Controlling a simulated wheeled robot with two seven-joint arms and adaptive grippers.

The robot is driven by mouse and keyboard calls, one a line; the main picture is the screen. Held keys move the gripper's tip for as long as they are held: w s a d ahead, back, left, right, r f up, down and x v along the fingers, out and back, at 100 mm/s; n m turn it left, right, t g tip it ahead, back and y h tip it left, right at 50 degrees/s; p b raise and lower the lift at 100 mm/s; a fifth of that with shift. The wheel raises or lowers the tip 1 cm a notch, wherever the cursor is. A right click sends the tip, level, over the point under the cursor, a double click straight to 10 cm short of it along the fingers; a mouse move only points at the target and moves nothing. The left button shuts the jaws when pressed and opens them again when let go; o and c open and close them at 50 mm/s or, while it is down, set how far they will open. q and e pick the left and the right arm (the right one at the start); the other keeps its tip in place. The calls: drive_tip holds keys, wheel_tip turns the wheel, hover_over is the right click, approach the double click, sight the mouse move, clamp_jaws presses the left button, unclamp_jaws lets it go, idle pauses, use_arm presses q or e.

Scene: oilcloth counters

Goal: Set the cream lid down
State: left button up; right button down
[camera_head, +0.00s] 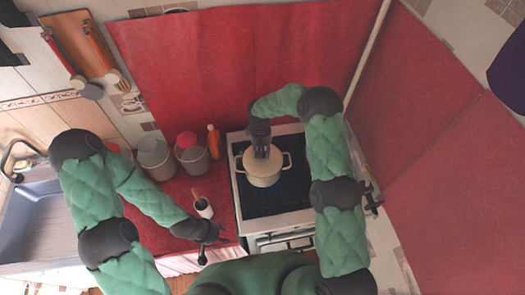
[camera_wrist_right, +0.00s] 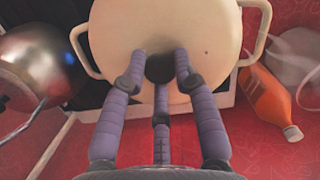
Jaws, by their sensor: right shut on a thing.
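The cream lid (camera_head: 262,171) covers the top of a cream pot with two loop handles (camera_head: 286,161) on the stove. It also fills the upper middle of the right wrist view (camera_wrist_right: 205,28). My right gripper (camera_head: 261,151) comes from above and is shut on the lid's dark knob (camera_wrist_right: 160,68), with its three fingers around it in the right wrist view. Whether the lid rests on the rim or hangs just above it, I cannot tell. My left gripper (camera_head: 214,236) looks open and empty, near the counter's front edge.
The stove (camera_head: 243,213) is mostly dark glass around the pot. A shiny metal vessel (camera_wrist_right: 38,62) stands beside the pot. An orange bottle (camera_head: 213,141), two grey canisters (camera_head: 156,157) and a white cup (camera_head: 203,208) stand on the red counter. A sink (camera_head: 30,220) is far left.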

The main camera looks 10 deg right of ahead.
drive_tip(key=shift+f, duration=0.1)
drive_tip(key=c, duration=1)
unclamp_jaws()
drive_tip(key=shift+o, duration=0.2)
drive_tip(key=shift+r, duration=0.2)
wheel_tip(320, 180, up, 12)
drive_tip(key=w+b, duration=0.1)
drive_tip(key=b, duration=0.1)
drive_tip(key=shift+w+a+f+b, duration=0.15)
drive_tip(key=shift+w+a+b, duration=0.15)
drive_tip(key=shift+w+b, duration=0.1)
